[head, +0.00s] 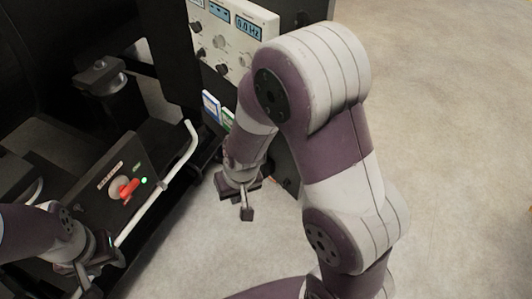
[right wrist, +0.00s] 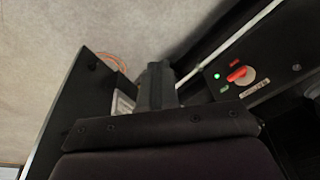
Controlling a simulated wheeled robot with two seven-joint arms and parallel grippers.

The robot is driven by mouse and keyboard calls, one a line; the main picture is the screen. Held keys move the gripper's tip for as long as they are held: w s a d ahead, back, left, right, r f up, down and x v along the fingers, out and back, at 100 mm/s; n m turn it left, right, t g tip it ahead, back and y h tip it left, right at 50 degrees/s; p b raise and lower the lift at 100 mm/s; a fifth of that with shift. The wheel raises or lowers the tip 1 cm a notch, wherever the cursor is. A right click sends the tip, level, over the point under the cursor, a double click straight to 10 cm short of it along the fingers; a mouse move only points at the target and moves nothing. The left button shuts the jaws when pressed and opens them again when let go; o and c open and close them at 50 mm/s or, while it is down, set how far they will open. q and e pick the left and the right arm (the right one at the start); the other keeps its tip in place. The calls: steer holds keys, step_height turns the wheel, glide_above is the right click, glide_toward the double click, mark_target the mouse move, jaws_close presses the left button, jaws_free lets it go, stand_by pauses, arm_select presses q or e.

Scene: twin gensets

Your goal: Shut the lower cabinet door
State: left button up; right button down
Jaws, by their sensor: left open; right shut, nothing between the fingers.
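A dark panel, which looks like the lower cabinet door (head: 284,168), shows below the control panel in the head view, largely hidden behind my right arm. In the right wrist view a black panel (right wrist: 78,100), seemingly the same door, stands at the left, apart from the genset frame. My right gripper (head: 246,208) is shut and empty, pointing down beside the door's left side in the head view. Its fingers (right wrist: 156,86) show between panel and frame in the right wrist view. My left gripper (head: 98,276) is open at the lower left, near the rail.
A control panel (head: 228,36) with knobs and displays stands above. A black box with a red switch (head: 124,187) and green light sits at the left, behind a pale rail (head: 158,192). Bare floor (head: 460,130) lies open at the right.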

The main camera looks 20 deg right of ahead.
steer(key=w+a+f+m+t+h+b, duration=0.1)
steer(key=w+a+f+m+t+h, duration=0.15)
steer(key=w+f, duration=0.45)
steer(key=w+a+f+m+t+h+b, duration=0.1)
steer(key=w+f+m+t+h+b, duration=0.2)
steer(key=w, duration=0.7)
steer(key=s+d+r+m+g+h, duration=0.1)
steer(key=s+d+r+m+h, duration=0.2)
steer(key=d+m+h, duration=0.25)
steer(key=s+d+r+m+g+h, duration=0.25)
steer(key=d+m+h, duration=0.2)
steer(key=h, duration=0.25)
steer(key=w+d+n+t+p, duration=0.1)
steer(key=w+d+p, duration=0.2)
steer(key=d, duration=1)
steer(key=shift+w+f, duration=0.15)
steer(key=shift+w, duration=0.35)
steer(key=shift+d, duration=0.1)
